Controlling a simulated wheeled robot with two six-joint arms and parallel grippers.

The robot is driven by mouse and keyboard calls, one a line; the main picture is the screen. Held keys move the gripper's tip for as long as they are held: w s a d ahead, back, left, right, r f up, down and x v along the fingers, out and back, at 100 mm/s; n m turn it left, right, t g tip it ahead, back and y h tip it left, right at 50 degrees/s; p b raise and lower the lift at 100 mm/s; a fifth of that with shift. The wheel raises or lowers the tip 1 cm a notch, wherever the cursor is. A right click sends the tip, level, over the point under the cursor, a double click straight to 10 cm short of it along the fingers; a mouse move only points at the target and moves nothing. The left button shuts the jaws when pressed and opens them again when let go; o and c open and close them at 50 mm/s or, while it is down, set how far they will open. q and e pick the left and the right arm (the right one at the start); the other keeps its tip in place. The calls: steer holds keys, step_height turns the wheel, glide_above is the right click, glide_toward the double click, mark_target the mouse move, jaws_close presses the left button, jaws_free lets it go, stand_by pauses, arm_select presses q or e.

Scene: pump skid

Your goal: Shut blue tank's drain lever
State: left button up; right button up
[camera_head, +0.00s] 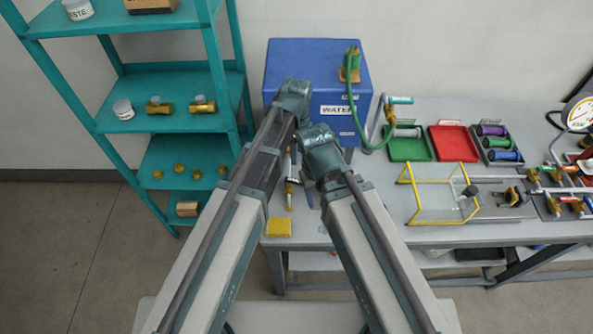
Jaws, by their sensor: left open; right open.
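The blue tank (325,62) with a white WATER label stands at the back left of the grey bench. A thin upright line with a brass fitting (289,188) and blue and white parts shows in the gap between my arms, below the tank. I cannot tell for sure which part is its drain lever or how it is turned. My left gripper (293,92) is open, in front of the tank's lower left side. My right gripper (322,145) is open, lower and to the right, near the tank's lower edge. The fingers of both are hidden behind the teal wrists.
A green hose (351,95) loops from a brass fitting on the tank. A yellow sponge (278,227) lies at the bench's front left. Green (409,146) and red (454,142) trays and a yellow-edged clear box (438,195) lie to the right. A teal shelf (150,122) stands at left.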

mark_target(296, 180)
arm_select(q)
steer(key=shift+s, duration=0.2)
step_height(296, 180, down, 14)
steer(key=b, duration=1.4)
steer(key=shift+r, duration=0.1)
jaws_close()
steer(key=shift+w, duration=0.1)
